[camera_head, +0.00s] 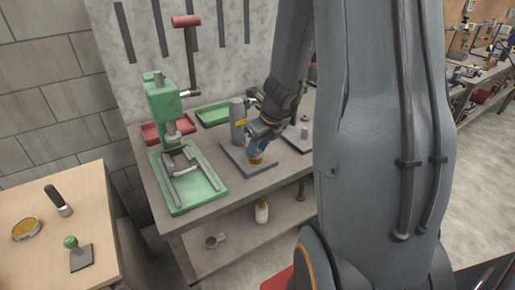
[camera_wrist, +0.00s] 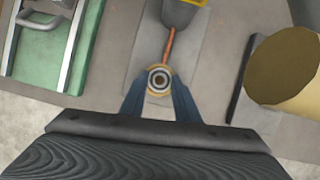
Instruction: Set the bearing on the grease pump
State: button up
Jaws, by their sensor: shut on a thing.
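The grease pump is a grey cylinder (camera_head: 238,120) with a yellow label, on a flat grey base plate (camera_head: 262,176). Its lower end shows at the top of the wrist view (camera_wrist: 182,12), with a copper-coloured tube running to a tan round fitting. My gripper (camera_wrist: 160,90) is shut on the bearing (camera_wrist: 159,78), a small pale ring with a dark centre, between two blue fingertips. The bearing appears over the tan fitting at the tube's end; whether it touches is unclear. In the head view my gripper (camera_head: 259,150) is low over the plate, and the bearing is hidden.
A green arbor press (camera_head: 163,105) stands left of the pump on the workbench. Red (camera_head: 152,136) and green (camera_head: 212,115) trays lie behind. A large tan cylinder (camera_wrist: 290,70) stands close on the right in the wrist view. A wooden table (camera_head: 25,185) with small tools is at left.

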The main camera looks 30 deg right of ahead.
jog(key=shift+f+b, duration=0.8)
dwell(0.8)
jog(key=o, duration=1.2)
jog(key=shift+c, duration=0.2)
jog(key=a+p+v, duration=0.1)
jog(key=p+v, duration=0.2)
jog(key=v, duration=0.5)
jog(key=s+a+f+n+g+b, duration=0.1)
jog(key=s+a+n, duration=0.4)
jog(key=n, duration=1.2)
jog(key=s+a+n+g+b, duration=0.1)
jog(key=s+a+n, duration=0.5)
jog(key=n, duration=1.1)
jog(key=a+g, duration=0.1)
jog(key=a, duration=0.2)
jog(key=shift+a+f+h, duration=0.35)
jog(key=shift+f+h, duration=0.05)
